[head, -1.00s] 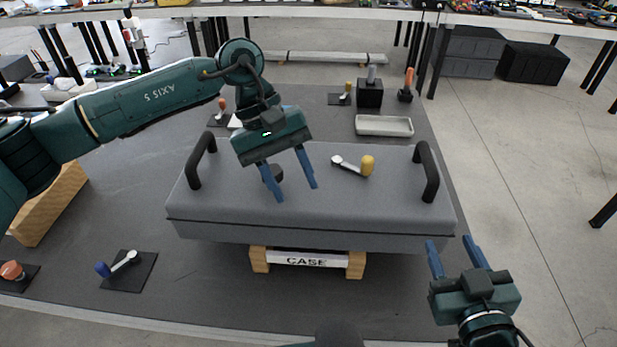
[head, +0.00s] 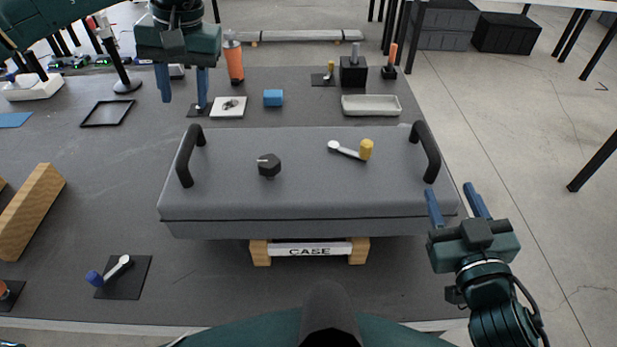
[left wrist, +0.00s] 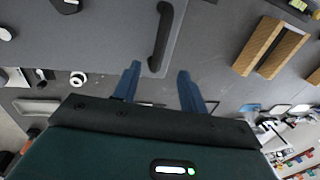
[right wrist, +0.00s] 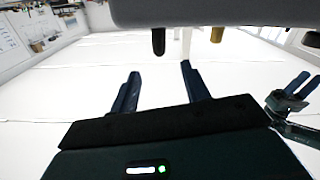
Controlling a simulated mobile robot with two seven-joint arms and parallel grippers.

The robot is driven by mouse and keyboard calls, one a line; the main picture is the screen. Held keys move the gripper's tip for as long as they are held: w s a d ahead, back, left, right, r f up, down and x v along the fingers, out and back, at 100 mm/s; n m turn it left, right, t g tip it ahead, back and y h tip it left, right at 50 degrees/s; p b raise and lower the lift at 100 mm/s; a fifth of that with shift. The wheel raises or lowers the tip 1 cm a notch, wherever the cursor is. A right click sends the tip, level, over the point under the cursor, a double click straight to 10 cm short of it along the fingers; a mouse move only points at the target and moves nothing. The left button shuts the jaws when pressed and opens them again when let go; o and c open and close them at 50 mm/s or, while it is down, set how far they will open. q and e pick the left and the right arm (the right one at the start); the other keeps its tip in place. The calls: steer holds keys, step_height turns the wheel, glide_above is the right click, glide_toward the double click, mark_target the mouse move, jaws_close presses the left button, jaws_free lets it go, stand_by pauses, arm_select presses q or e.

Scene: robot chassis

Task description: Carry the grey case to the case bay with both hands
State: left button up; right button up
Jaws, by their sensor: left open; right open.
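The grey case (head: 320,195) lies flat, with one black handle at the left end (head: 187,152) and another at the right end (head: 428,150). It rests on wooden supports (head: 260,253) with a CASE label (head: 308,249) between them. My left gripper (head: 182,100) is open and empty, behind and above the left handle. In the left wrist view that handle (left wrist: 162,38) shows ahead of the fingers, apart from them. My right gripper (head: 449,190) is open and empty, just right of the case near the right handle. In the right wrist view the case (right wrist: 215,12) spans the top.
On the lid are a black knob (head: 269,167) and a yellow-handled lever (head: 365,149). Wooden blocks (head: 35,205) stand at the left. A grey tray (head: 371,106), a blue block (head: 273,97) and an orange bottle (head: 233,62) are behind the case. The mat left of the case is mostly clear.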

mark_target(189, 136)
arm_select(q)
steer(key=f, duration=0.3)
steer(key=a+f, duration=0.1)
steer(key=f, duration=0.3)
steer(key=a+f, duration=0.1)
steer(key=f, duration=0.3)
steer(key=shift+a+f, duration=0.1)
steer(key=shift+f, duration=0.1)
arm_select(e)
steer(key=w, duration=0.7)
steer(key=w+a, duration=0.1)
steer(key=w, duration=0.3)
steer(key=shift+w, duration=0.25)
arm_select(q)
jaws_close()
arm_select(e)
jaws_close()
arm_select(q)
steer(key=shift+w+r, duration=0.15)
steer(key=shift+r, duration=0.2)
arm_select(e)
steer(key=shift+w+r, duration=0.1)
steer(key=shift+r, duration=0.35)
